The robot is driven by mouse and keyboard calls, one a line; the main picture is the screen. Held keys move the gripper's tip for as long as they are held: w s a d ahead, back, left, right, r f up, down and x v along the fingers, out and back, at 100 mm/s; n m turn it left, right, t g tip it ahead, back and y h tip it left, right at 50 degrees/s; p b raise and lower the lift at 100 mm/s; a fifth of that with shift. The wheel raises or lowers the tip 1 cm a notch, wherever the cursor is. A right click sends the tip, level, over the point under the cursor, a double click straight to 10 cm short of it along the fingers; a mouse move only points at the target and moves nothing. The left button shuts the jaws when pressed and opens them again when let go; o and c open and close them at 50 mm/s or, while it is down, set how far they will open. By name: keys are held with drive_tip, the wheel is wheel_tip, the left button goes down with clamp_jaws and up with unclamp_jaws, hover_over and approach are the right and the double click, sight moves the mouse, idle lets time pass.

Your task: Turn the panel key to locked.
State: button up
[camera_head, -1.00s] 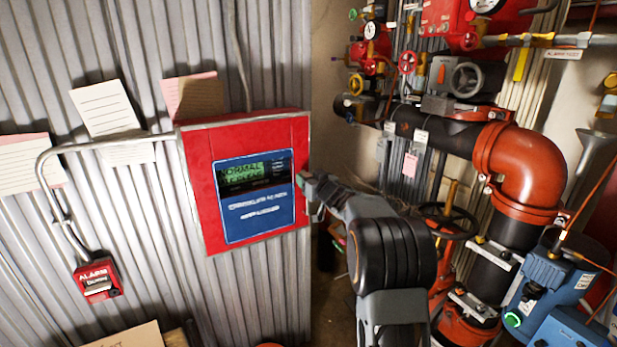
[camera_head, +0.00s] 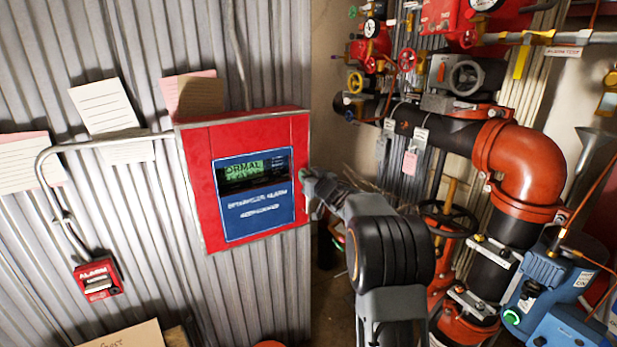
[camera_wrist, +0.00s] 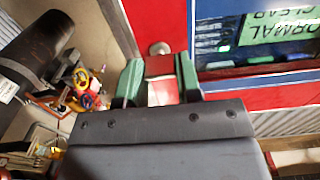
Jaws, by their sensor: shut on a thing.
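The red alarm panel (camera_head: 197,190) is mounted on the corrugated wall, with a blue face and a green display (camera_head: 242,172) that reads NORMAL. In the wrist view the display (camera_wrist: 278,25) reads NORMAL and CLEAR, upside down. My gripper (camera_head: 308,190) is at the panel's right edge. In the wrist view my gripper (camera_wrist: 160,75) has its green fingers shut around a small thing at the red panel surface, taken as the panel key. The key is largely hidden between the fingers, so its angle cannot be told. A small round silvery part (camera_wrist: 160,48) shows just beyond the fingertips.
A red alarm button box (camera_head: 97,279) with a conduit is on the wall at lower left. Paper notes (camera_head: 105,108) hang above it. Red and black pipes (camera_head: 525,165) with valves and a blue pump (camera_head: 545,280) crowd the right side, close to my arm.

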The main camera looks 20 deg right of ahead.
drive_tip(key=shift+f+n, duration=0.1)
drive_tip(key=shift+n, duration=0.2)
drive_tip(key=shift+n+b, duration=4.8)
drive_tip(key=shift+n, duration=4)
drive_tip(key=o, duration=0.9)
drive_tip(key=shift+s, duration=0.1)
drive_tip(key=s, duration=0.4)
drive_tip(key=s+d+b, duration=0.1)
drive_tip(key=s, duration=0.4)
drive_tip(key=s+b, duration=0.1)
drive_tip(key=s, duration=0.3)
drive_tip(key=shift+s+d, duration=0.25)
drive_tip(key=shift+s, duration=0.05)
